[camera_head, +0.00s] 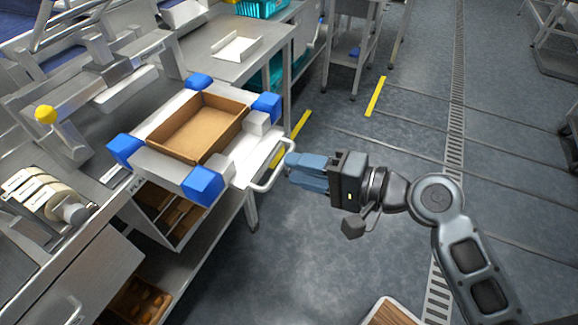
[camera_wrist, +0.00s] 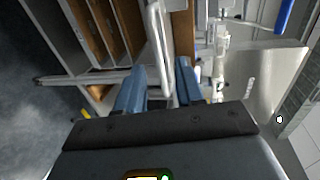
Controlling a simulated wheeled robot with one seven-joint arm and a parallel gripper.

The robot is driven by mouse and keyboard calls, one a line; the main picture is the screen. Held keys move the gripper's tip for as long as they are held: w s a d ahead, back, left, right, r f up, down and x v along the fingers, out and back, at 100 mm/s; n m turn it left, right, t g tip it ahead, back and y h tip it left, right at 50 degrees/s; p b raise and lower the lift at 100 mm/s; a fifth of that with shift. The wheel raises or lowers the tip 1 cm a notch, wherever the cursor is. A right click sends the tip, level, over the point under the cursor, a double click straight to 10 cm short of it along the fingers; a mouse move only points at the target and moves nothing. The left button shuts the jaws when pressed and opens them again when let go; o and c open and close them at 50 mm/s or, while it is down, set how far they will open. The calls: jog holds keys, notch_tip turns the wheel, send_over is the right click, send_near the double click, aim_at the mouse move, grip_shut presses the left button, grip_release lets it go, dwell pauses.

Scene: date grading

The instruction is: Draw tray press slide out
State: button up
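The slide of the tray press is a pale plate with blue corner blocks, on the metal bench at left in the head view. A brown tray (camera_head: 241,121) sits in it. Its white bar handle (camera_head: 272,178) sticks out past the bench edge toward my arm. My gripper (camera_head: 289,171) has blue fingers pointing left at the handle, with the tips close to the bar. In the wrist view the handle bar (camera_wrist: 158,45) lies between the two spread fingers of my gripper (camera_wrist: 160,85). I cannot tell whether either finger touches the bar.
A yellow knob (camera_head: 46,114) stands on a lever at far left. Beneath the bench are shelves with brown trays (camera_head: 182,217). A second metal table (camera_head: 205,47) stands behind. The floor (camera_head: 330,255) below my gripper is clear, and a wooden-topped item (camera_head: 390,312) shows at the bottom edge.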

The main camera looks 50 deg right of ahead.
jog(key=v, duration=0.4)
jog(key=shift+s+d+r, duration=0.1)
jog(key=shift+s, duration=0.25)
jog(key=s+a+f+n+g+h, duration=0.2)
jog(key=s+f+n+h, duration=0.35)
jog(key=s, duration=0.45)
jog(key=s+a+r+n+t, duration=0.1)
jog(key=s+a+r+n, duration=0.4)
jog(key=s+n, duration=0.3)
jog(key=shift+s+r+n+t+y, duration=0.2)
jog(key=shift+r+n+t+y, duration=0.15)
jog(key=shift+r+n+t, duration=0.1)
jog(key=shift+a+f, duration=0.1)
jog(key=shift+a, duration=0.05)
dwell(1.2)
